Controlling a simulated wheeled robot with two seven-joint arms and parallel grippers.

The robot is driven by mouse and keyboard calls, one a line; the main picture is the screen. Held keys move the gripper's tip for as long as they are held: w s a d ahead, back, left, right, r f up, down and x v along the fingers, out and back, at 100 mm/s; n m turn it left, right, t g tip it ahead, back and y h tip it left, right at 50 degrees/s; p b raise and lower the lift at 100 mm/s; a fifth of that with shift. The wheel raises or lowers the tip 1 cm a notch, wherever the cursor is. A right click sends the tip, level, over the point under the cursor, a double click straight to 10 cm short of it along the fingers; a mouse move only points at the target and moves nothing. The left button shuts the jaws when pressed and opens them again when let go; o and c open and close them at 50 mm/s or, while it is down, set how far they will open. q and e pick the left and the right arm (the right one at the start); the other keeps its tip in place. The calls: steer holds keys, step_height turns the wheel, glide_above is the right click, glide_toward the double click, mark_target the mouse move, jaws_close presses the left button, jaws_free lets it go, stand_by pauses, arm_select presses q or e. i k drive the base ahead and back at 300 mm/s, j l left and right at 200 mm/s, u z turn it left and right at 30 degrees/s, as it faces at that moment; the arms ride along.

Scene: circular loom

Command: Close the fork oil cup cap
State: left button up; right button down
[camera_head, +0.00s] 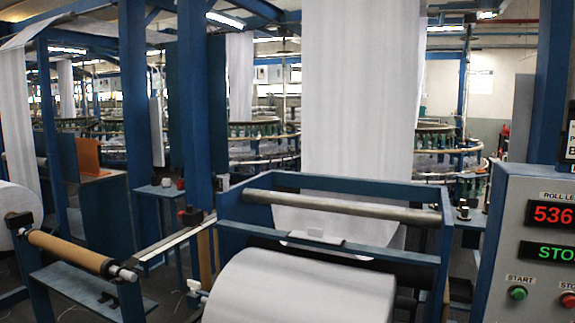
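I cannot make out the fork oil cup or its cap with certainty in the head view. Neither of my grippers is in view. A small white part (315,237) sits on the loom's winding frame, below the metal roller. Small dark and red parts (190,215) sit on the blue post at the left of the frame. They are too small to identify.
A large white fabric roll (300,290) lies in front, under a blue frame with a metal roller (340,207). A control panel (535,240) with red and green displays stands at right. A brown roller (70,252) juts in at left. Circular looms (262,145) stand behind.

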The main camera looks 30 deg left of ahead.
mark_target(236, 171)
steer(key=j+z, duration=0.2)
steer(key=j, duration=0.3)
steer(key=j+z, duration=0.25)
steer(key=j, duration=0.3)
steer(key=k+j+z, duration=0.2)
steer(key=j, duration=0.3)
steer(key=j+z, duration=0.25)
steer(key=j, duration=0.25)
steer(key=k+j, duration=0.1)
steer(key=j, duration=0.3)
steer(key=k+j, duration=0.15)
steer(key=j, duration=0.3)
steer(key=k+j, duration=0.1)
steer(key=j, duration=0.3)
steer(key=k+j, duration=0.15)
steer(key=j, duration=0.25)
steer(key=k+j+z, duration=0.1)
steer(key=j, duration=0.3)
steer(key=k+j, duration=0.15)
steer(key=j, duration=0.3)
